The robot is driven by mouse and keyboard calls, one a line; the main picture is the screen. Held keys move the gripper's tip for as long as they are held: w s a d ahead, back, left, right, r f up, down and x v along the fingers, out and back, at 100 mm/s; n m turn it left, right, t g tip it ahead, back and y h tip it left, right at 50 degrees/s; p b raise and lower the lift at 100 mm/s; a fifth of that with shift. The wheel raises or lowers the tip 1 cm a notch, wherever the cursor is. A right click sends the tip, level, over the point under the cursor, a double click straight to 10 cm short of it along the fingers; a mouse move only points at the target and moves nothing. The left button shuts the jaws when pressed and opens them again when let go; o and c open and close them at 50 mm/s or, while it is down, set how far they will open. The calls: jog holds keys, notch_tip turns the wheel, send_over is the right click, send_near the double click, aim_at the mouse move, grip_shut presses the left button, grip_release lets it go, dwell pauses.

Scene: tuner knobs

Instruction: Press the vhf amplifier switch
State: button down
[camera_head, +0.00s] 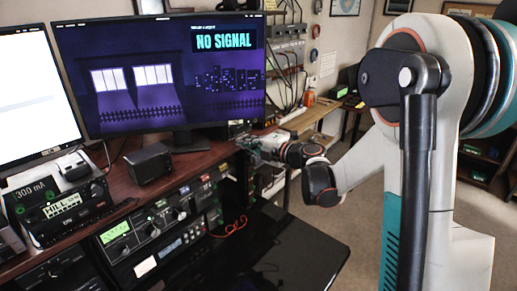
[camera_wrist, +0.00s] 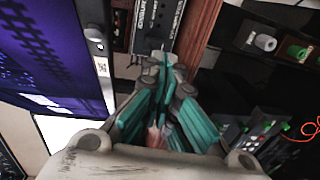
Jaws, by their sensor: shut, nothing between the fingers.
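My gripper (camera_head: 250,143) is at the right end of the wooden desk, right of the large monitor. In the wrist view my gripper (camera_wrist: 164,58) has its teal-padded fingers closed together with nothing between them. Its tips point at a dark panel (camera_wrist: 157,20) with pale lettering and a row of small marks, set beside reddish wood. The lettering is too small to read, so I cannot tell whether this is the vhf amplifier or which part is its switch. The fingertips overlap the panel's near edge in this view; I cannot tell whether they touch.
The large monitor (camera_head: 160,75) shows "NO SIGNAL". A small black box (camera_head: 149,164) stands on the desk (camera_head: 125,187). A radio with a green display (camera_head: 115,232) and knobs sits below. Another rack with knobs (camera_wrist: 265,42) is at the right in the wrist view. A black surface (camera_head: 275,250) lies in front.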

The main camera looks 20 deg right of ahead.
aim_at(230, 137)
jog(key=shift+b+x, duration=0.45)
jog(key=shift+x, duration=1.45)
jog(key=shift+w+a+f, duration=0.2)
jog(key=shift+w+a, duration=0.05)
jog(key=shift+w, duration=0.15)
jog(key=shift+s+d+r, duration=0.1)
jog(key=shift+s, duration=0.1)
